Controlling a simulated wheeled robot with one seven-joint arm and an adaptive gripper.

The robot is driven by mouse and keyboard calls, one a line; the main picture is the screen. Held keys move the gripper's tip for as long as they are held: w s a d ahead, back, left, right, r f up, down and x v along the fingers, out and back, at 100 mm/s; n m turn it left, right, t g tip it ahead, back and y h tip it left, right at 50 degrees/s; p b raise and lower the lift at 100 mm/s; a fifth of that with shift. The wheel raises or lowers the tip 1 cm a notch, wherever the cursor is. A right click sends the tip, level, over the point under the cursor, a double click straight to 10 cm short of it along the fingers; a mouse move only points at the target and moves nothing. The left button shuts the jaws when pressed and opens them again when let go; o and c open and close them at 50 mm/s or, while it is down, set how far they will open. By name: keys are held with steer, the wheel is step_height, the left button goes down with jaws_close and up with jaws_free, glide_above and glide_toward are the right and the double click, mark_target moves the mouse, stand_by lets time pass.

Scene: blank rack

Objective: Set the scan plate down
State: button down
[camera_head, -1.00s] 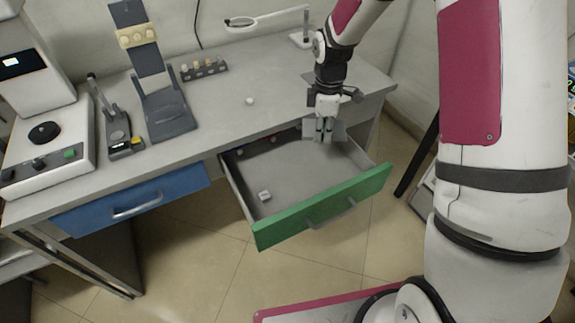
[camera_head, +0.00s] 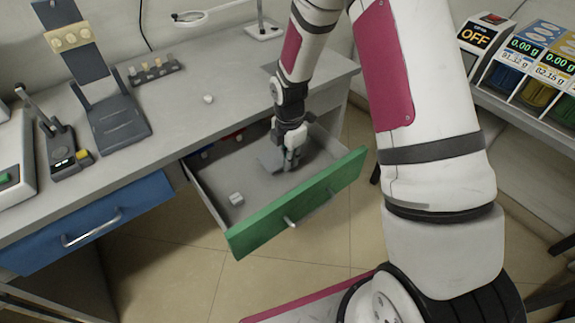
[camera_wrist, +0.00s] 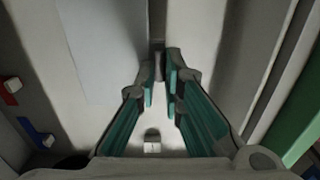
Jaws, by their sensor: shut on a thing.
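The scan plate (camera_head: 270,163) is a thin flat grey sheet inside the open green-fronted drawer (camera_head: 250,185). My gripper (camera_head: 290,160) is down in the drawer, near its right back part, pointing downward beside the plate. In the wrist view the plate (camera_wrist: 100,50) shows as a smooth pale grey sheet on the left. My gripper's teal-padded fingers (camera_wrist: 160,85) are closed together at the plate's edge. The gripper hides part of the plate, and I cannot tell whether the plate touches the drawer floor.
A small white block (camera_head: 236,199) lies in the drawer's front left, with small red and blue items at the back. A grey stand (camera_head: 112,120), a tube rack (camera_head: 153,71) and a white ball (camera_head: 208,99) are on the desk. The blue drawer (camera_head: 90,215) is shut.

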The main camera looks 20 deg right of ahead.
steer(key=shift+f, duration=1.35)
steer(key=shift+f, duration=0.1)
steer(key=c, duration=1.7)
jaws_free()
